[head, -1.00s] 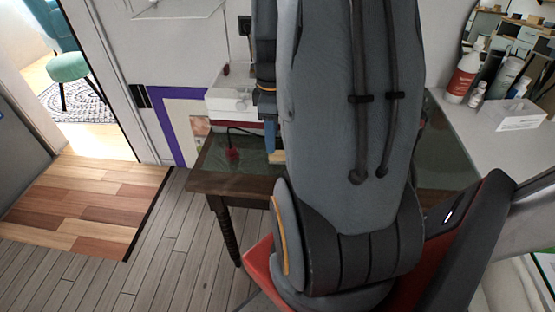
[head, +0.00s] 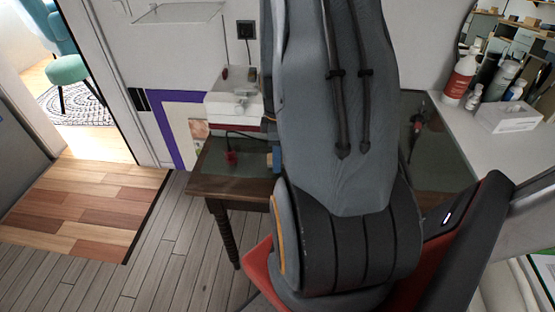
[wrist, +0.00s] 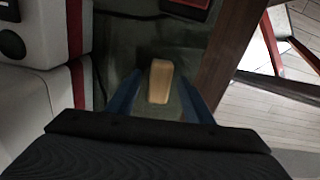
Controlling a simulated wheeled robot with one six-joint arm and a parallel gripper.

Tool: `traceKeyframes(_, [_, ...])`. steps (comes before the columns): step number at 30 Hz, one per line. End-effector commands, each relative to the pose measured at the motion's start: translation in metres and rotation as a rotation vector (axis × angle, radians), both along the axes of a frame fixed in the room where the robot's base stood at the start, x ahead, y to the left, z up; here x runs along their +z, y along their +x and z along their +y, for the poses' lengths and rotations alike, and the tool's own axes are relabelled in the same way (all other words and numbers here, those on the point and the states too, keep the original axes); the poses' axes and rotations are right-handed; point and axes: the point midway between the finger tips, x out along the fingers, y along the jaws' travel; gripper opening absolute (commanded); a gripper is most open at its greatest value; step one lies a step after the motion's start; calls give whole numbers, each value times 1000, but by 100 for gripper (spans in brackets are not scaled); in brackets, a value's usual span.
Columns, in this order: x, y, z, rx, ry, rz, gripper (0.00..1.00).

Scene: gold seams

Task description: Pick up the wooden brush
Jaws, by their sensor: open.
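The wooden brush (wrist: 160,82) shows in the wrist view as a light tan block on the dark green top of the table (wrist: 235,45). My gripper (wrist: 160,101) has its two blue fingers apart, one on each side of the brush. It is open, and I cannot tell whether either finger touches the brush. In the head view my arm hides the brush and most of the gripper; only a bit of blue finger (head: 276,157) shows by the arm's left edge.
A white and red machine (head: 233,95) stands at the table's back left, close left of my gripper. A red-handled tool (head: 416,130) lies at the table's right. Bottles (head: 460,77) and a white box (head: 508,117) stand on the white counter at right. Open floor lies left.

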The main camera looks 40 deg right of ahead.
Motion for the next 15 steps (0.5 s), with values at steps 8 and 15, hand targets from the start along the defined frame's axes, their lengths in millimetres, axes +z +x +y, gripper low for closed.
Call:
traceKeyframes(8, [-3, 0, 0, 0, -1, -1, 47])
traceKeyframes(15, [-3, 0, 0, 0, 0, 0, 10])
